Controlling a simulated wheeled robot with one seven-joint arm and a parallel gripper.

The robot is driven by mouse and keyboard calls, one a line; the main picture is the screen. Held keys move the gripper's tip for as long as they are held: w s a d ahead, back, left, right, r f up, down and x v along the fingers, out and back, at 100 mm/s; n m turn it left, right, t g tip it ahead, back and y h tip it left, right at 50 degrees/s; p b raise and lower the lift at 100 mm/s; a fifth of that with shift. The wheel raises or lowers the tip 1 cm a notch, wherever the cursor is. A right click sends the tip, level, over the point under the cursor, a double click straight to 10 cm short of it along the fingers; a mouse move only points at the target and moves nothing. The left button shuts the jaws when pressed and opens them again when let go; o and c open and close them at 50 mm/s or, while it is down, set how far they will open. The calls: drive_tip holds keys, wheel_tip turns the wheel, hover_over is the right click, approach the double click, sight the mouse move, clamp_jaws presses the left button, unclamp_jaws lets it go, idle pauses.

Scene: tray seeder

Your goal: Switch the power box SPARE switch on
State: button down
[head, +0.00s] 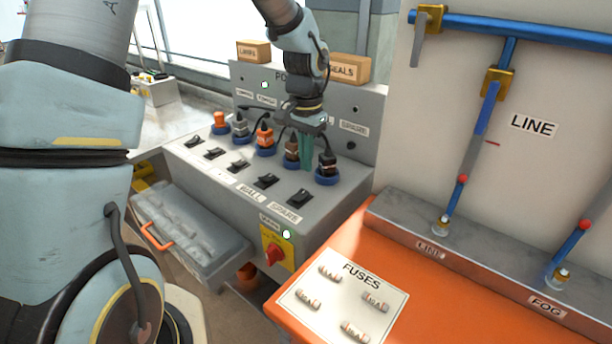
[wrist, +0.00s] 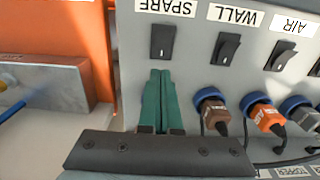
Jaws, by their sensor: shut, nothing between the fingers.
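The grey power box (head: 225,172) has a row of black rocker switches on its sloping top. The SPARE switch (head: 300,197) is the nearest one, at the right end, beside its SPARE label (head: 285,213). It shows in the wrist view (wrist: 162,42) at upper centre. I cannot tell for sure which way its rocker is set. My gripper (head: 307,167) points down with its green fingers shut and empty. In the wrist view the fingertips (wrist: 160,74) are close to the SPARE switch, on its socket side; contact is not visible.
The WALL switch (wrist: 225,48) is beside the SPARE switch. Plugs with cables, including a brown one (wrist: 212,112), stand in blue sockets near my fingers. A red rotary switch (head: 274,253) is on the box front. An orange bench (head: 345,245) with a fuse card is at right.

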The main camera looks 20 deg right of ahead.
sight(303, 193)
wheel_tip(303, 193, down, 6)
drive_tip(key=shift+r+p, duration=0.2)
drive_tip(key=shift+p, duration=0.6)
drive_tip(key=shift+f, duration=0.15)
drive_tip(key=shift+f+b, duration=0.3)
drive_tip(key=shift+s+a+r+p, duration=0.35)
drive_tip(key=shift+a+r, duration=0.1)
drive_tip(key=shift+a, duration=0.1)
